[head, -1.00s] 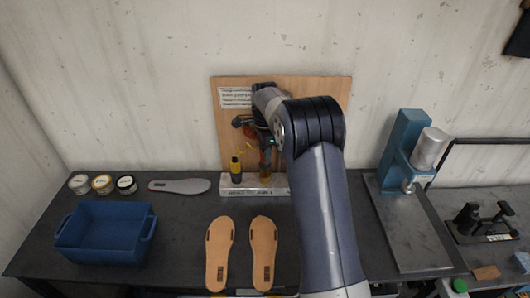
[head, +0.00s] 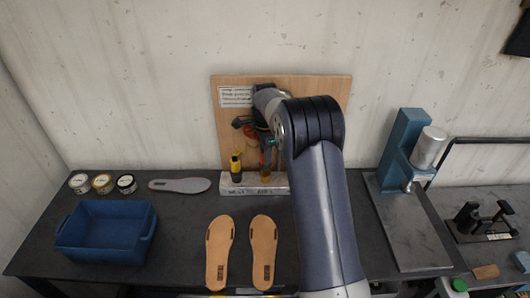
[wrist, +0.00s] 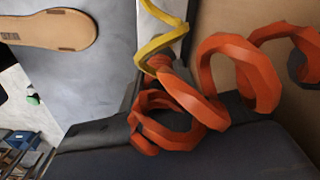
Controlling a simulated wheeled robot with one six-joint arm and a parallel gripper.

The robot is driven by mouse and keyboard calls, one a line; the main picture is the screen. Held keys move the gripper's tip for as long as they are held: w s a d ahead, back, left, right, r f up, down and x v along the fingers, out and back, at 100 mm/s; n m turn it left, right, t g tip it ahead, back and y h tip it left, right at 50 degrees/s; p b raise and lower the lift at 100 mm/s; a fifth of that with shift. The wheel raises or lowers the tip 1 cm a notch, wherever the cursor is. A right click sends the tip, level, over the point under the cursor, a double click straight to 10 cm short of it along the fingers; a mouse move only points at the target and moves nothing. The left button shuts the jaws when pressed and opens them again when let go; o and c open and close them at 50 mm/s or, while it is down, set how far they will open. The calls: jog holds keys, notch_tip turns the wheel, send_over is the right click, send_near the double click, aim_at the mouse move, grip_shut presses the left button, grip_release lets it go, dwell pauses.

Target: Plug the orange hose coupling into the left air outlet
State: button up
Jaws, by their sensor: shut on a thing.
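In the wrist view, thick orange hose coils (wrist: 240,75) hang close in front of the dark body of my gripper (wrist: 190,150). In the head view, my gripper (head: 268,150) is at the wooden board, partly behind my own arm, with a little orange showing beside it. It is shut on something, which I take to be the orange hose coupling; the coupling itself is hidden. The left air outlet cannot be made out; dark fittings (head: 240,122) show on the board's left part. A yellow-and-black coupling (head: 236,168) stands in the pale holder (head: 240,190).
A yellow coil (wrist: 160,42) hangs near the orange one. A labelled wooden board (head: 310,85) stands at the wall. Two tan insoles (head: 219,250), a grey insole (head: 180,185), a blue bin (head: 105,240) and a blue press (head: 403,145) are on the dark bench.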

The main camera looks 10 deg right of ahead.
jog(key=shift+f+b, duration=0.9)
jog(key=shift+f, duration=0.9)
jog(key=o, duration=0.9)
jog(key=shift+r+p, duration=2.1)
jog(key=shift+r, duration=3)
jog(key=shift+f, duration=0.1)
jog(key=shift+f+b, duration=1.7)
jog(key=shift+f, duration=2.7)
jog(key=shift+s+r, duration=0.1)
